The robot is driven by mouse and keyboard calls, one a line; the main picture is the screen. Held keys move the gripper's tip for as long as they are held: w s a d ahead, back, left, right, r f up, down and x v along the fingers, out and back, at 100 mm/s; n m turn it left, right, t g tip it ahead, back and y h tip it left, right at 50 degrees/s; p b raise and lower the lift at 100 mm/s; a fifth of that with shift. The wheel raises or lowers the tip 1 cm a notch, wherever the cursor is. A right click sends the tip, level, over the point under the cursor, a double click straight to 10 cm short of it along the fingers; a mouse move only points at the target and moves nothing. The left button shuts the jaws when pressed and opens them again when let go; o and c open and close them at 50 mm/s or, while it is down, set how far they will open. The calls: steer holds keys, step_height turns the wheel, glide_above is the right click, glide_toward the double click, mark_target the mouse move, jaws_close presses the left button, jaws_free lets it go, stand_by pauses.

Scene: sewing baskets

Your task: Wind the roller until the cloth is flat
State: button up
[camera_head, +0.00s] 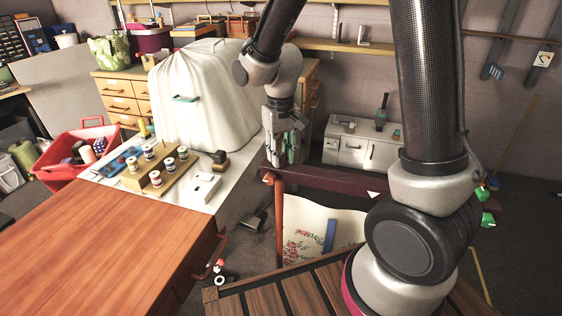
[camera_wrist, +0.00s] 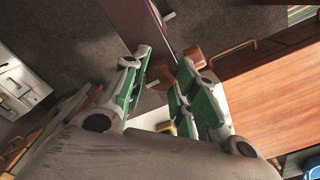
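A dark maroon bar (camera_head: 335,181) runs to the right from below my gripper. A reddish-brown rounded piece (camera_head: 268,178) is at its left end, above a reddish-brown post (camera_head: 279,222); I cannot tell which part is the roller. The pale cloth (camera_head: 300,242) with red flowers is below the bar, its top edge curved; its lower part is hidden. My gripper (camera_head: 287,150) points down over the bar's left end. In the wrist view, its green-padded fingers (camera_wrist: 166,74) are apart, with brown parts (camera_wrist: 192,54) by the tips. Contact is unclear.
A white table (camera_head: 228,203) with thread spools (camera_head: 155,178) and a covered object (camera_head: 200,95) is left of the bar. A wooden tabletop (camera_head: 105,245) fills the lower left, and slatted wood (camera_head: 290,292) the front. A blue strip (camera_head: 329,235) lies against the cloth.

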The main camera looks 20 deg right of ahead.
steer(key=shift+m, duration=1.7)
steer(key=o, duration=0.7)
steer(key=shift+r, duration=3)
